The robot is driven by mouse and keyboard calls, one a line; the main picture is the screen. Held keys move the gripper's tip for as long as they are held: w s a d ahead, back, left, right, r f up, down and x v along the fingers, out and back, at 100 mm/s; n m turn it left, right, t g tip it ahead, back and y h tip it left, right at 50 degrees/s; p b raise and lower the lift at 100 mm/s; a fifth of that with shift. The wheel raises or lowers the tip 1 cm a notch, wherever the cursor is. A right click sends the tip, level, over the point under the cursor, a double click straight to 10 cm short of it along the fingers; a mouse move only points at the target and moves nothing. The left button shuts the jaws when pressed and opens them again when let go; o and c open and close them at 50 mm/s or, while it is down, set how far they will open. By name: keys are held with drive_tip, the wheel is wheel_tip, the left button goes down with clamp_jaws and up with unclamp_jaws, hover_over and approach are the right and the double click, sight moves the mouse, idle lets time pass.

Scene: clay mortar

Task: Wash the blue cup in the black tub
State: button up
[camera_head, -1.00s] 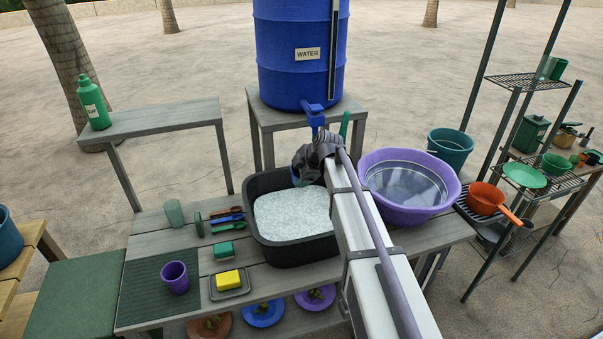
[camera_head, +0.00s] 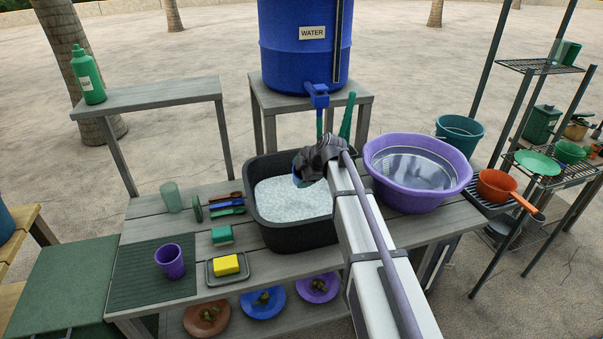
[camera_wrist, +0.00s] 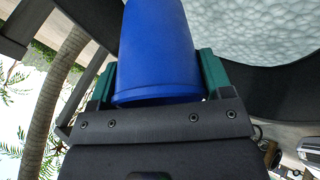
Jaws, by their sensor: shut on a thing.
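The black tub (camera_head: 290,233) stands on the grey bench and is filled with white suds (camera_head: 285,203). My gripper (camera_wrist: 157,85) is shut on the blue cup (camera_wrist: 160,50), with a green finger on each side of it in the wrist view. In the head view my gripper (camera_head: 303,172) is over the back right part of the tub, and only a small piece of the blue cup shows at its tip. The suds lie beside the cup at the upper right of the wrist view. Whether the cup touches the suds, I cannot tell.
A purple basin (camera_head: 380,190) stands close right of the tub. A blue water barrel (camera_head: 285,50) with a tap is behind. Left of the tub are a green scrubber (camera_head: 222,235), a yellow sponge (camera_head: 226,264), a purple cup (camera_head: 170,262), brushes and a clear green cup (camera_head: 171,198).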

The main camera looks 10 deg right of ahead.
wheel_tip(320, 180, down, 12)
drive_tip(key=b, duration=1)
drive_tip(key=shift+r, duration=0.15)
drive_tip(key=shift+a+r, duration=0.1)
